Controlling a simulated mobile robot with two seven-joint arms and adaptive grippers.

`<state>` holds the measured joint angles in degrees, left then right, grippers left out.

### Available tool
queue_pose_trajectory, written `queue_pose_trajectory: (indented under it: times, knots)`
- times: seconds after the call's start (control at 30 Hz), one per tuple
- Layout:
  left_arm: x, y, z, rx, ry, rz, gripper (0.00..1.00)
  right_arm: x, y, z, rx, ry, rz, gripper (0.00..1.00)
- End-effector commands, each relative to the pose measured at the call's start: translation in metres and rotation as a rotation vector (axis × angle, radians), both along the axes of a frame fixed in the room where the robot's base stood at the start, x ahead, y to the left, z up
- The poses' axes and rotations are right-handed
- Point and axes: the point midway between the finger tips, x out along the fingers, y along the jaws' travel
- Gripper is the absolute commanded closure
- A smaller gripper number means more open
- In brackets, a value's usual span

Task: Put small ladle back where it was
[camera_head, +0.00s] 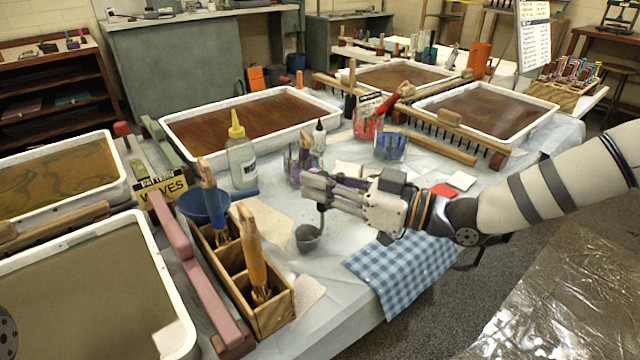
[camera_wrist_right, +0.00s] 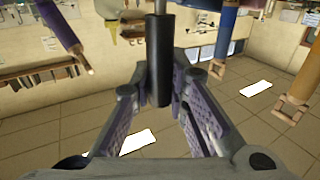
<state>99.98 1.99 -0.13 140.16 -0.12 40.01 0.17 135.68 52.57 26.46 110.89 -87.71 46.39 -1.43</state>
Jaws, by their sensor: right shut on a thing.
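The small ladle has a grey bowl (camera_head: 308,237) and a thin dark shaft rising from it to my right gripper (camera_head: 318,188). My right gripper is shut on its black handle (camera_wrist_right: 159,65), which stands between the two fingers in the right wrist view. The ladle hangs nearly upright with the bowl low, over the table beside the wooden brush box (camera_head: 272,312). I cannot tell whether the bowl touches the table. The fingers hide the upper handle in the head view.
Large brushes stand in the wooden box. A white squeeze bottle (camera_head: 241,160) and a jar (camera_head: 303,165) stand behind the gripper. A blue checked cloth (camera_head: 402,270) lies at the table's front edge. Several marbling trays (camera_head: 172,334) surround the work area. A blue bowl (camera_head: 190,207) is near the box.

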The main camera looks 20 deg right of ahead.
Motion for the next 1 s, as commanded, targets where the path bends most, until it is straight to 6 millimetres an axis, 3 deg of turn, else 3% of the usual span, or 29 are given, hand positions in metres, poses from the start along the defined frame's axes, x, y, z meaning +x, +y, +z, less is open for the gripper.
queue_pose_trajectory:
  times: [0.27,0.3,0.37,0.73,1.0]
  knots:
    - [0.000,0.000,0.000,0.000,0.001,0.000,0.60,0.000,0.000,-0.002,-0.001,-0.002,0.000,1.00]
    - [0.000,0.000,0.000,0.000,-0.001,0.000,0.60,0.000,0.000,-0.001,-0.001,-0.002,-0.001,0.76]
    - [0.000,0.000,0.000,0.000,-0.001,0.000,0.60,0.000,0.000,-0.001,-0.001,-0.003,0.000,0.65]
    - [0.003,0.000,0.003,0.000,-0.008,0.000,0.60,-0.002,-0.003,0.005,-0.001,-0.004,-0.001,0.65]
    - [0.018,0.000,0.019,0.000,-0.059,0.002,0.60,-0.045,-0.051,0.010,0.000,-0.012,-0.005,0.65]
